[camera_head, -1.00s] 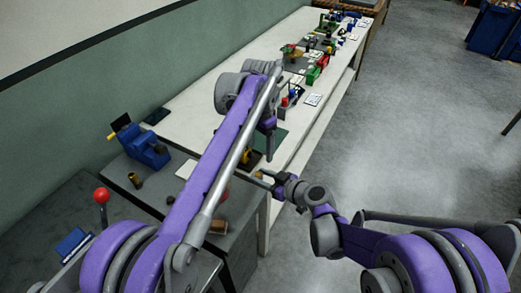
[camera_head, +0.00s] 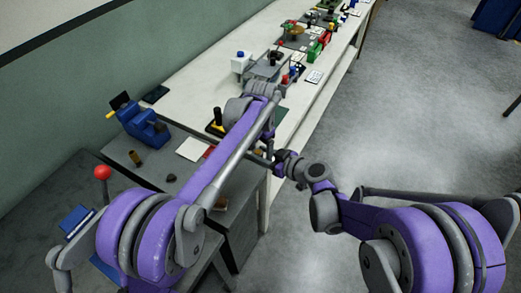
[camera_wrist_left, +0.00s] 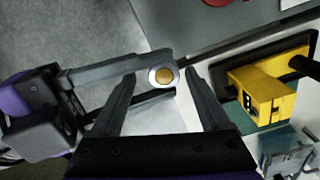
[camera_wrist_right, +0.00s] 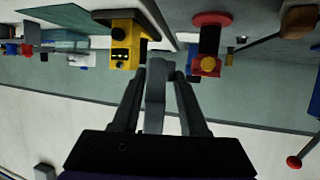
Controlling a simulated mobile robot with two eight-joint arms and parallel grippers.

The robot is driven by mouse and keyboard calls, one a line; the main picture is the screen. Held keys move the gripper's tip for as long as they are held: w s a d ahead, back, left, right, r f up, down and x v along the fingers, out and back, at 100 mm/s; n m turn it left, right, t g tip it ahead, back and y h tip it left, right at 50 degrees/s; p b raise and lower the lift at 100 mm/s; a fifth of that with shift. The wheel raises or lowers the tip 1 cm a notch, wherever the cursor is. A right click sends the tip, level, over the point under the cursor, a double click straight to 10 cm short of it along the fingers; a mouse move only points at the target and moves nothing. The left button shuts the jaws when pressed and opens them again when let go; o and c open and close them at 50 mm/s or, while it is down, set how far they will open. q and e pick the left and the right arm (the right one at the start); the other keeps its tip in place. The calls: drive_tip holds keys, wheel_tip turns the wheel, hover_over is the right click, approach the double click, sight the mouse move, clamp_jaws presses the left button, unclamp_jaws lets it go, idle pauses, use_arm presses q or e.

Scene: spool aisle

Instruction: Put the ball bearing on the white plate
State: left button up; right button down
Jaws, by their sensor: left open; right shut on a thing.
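The ball bearing (camera_wrist_left: 162,76), a small grey ring with a brassy middle, shows in the left wrist view. My right gripper (camera_wrist_left: 158,84) reaches in from the left there and is shut on it. My left gripper (camera_wrist_left: 160,76) is open, its two fingers either side of the bearing. In the head view my left gripper (camera_head: 268,148) and right gripper (camera_head: 270,161) meet above the bench edge, where the bearing is too small to make out. In the right wrist view a grey piece stands between the fingers; I cannot tell what it is. The white plate (camera_head: 194,149) lies flat on the grey bench.
A blue vise (camera_head: 143,122) stands on the grey bench, with a brass cylinder (camera_head: 135,158) near it. A yellow block (camera_wrist_left: 265,95) on a dark base is near my left gripper. A long white table (camera_head: 200,90) with several devices runs away behind.

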use_arm(q)
drive_tip(key=shift+s+d, duration=0.1)
clamp_jaws()
use_arm(e)
drive_tip(key=c, duration=0.8)
unclamp_jaws()
drive_tip(key=o, duration=0.4)
drive_tip(key=shift+o, duration=0.2)
